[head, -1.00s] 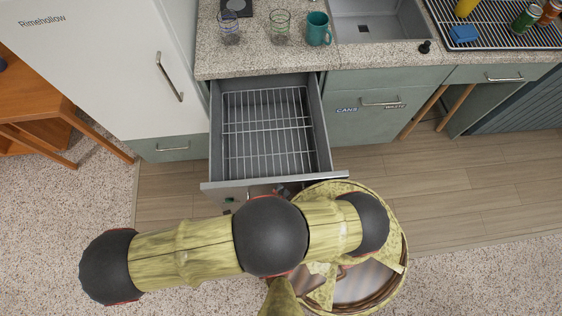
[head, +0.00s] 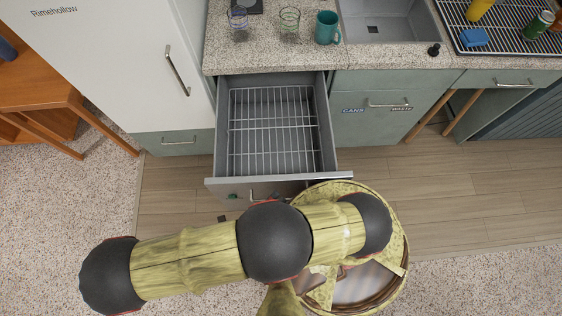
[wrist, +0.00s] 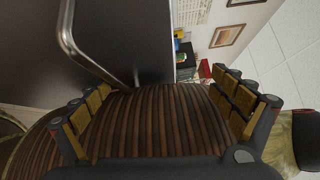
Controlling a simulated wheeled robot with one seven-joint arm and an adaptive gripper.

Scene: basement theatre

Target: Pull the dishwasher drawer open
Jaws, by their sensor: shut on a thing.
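The dishwasher drawer (head: 329,140) is pulled well out from under the counter in the head view. It has grey walls and an empty wire rack (head: 271,130) inside. Its front (head: 222,190) faces me and is partly covered by my arm. The metal drawer handle (wrist: 82,53) runs down from the upper left in the wrist view, against the dark drawer front, to the space between my fingers. My gripper (wrist: 165,88) is shut on this handle, though the exact contact is hard to see. In the head view my arm hides the gripper and most of the handle.
A white fridge (head: 110,55) stands left of the drawer. Glasses (head: 289,24) and a teal mug (head: 327,28) stand on the counter (head: 260,56) above it, beside a sink (head: 390,30). A closed cabinet (head: 375,128) is at right. The wooden floor (head: 460,190) at right is clear.

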